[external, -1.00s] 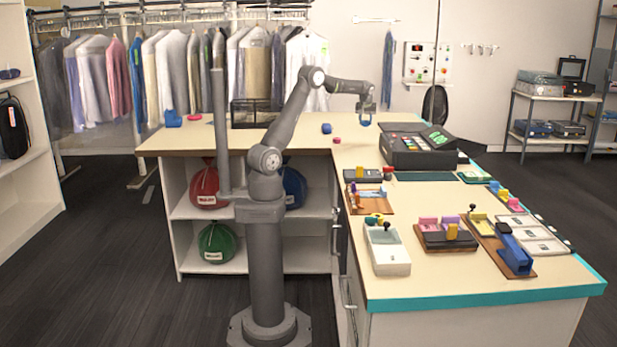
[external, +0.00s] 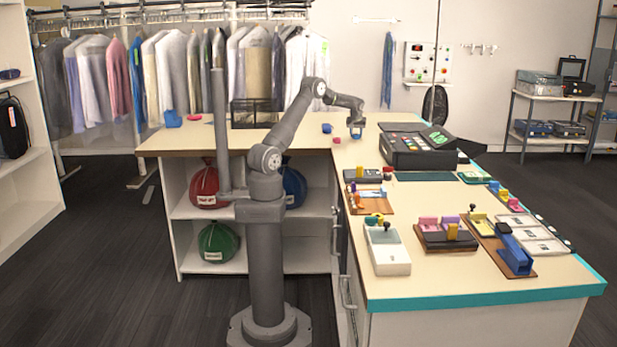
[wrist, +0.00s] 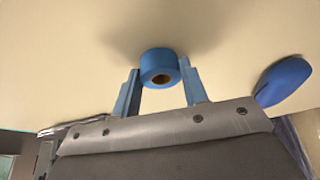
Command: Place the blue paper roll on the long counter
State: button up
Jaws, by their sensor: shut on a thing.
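The blue paper roll (wrist: 160,65) is a short cylinder with a brown hollow core, held between the two blue fingers of my gripper (wrist: 159,82) in the wrist view. In the external view my gripper (external: 356,128) is low over the long counter (external: 380,290), near its far left corner. The roll shows there only as a small blue patch under the fingers. A shadow lies on the pale counter top around the roll. I cannot tell whether the roll touches the surface.
A rounded blue object (external: 326,128) lies left of my gripper, with a small red object (external: 336,140) nearby. A dark cash register (external: 418,150) stands to the right. Trays and a white basin (external: 387,252) fill the nearer counter.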

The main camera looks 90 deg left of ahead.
aim_at(356, 135)
jog(key=o, duration=1)
jog(key=shift+f, duration=0.1)
jog(key=shift+c, duration=0.2)
jog(key=shift+d+r, duration=0.1)
jog(key=shift+r, duration=0.4)
jog(key=w+v, duration=0.1)
jog(key=v, duration=1)
jog(key=shift+s, duration=0.5)
jog(key=shift+d, duration=0.1)
jog(key=x, duration=1.2)
jog(key=shift+f, duration=0.2)
notch_tip(356, 135, up, 3)
jog(key=shift+s+f, duration=0.1)
jog(key=shift+r, duration=0.65)
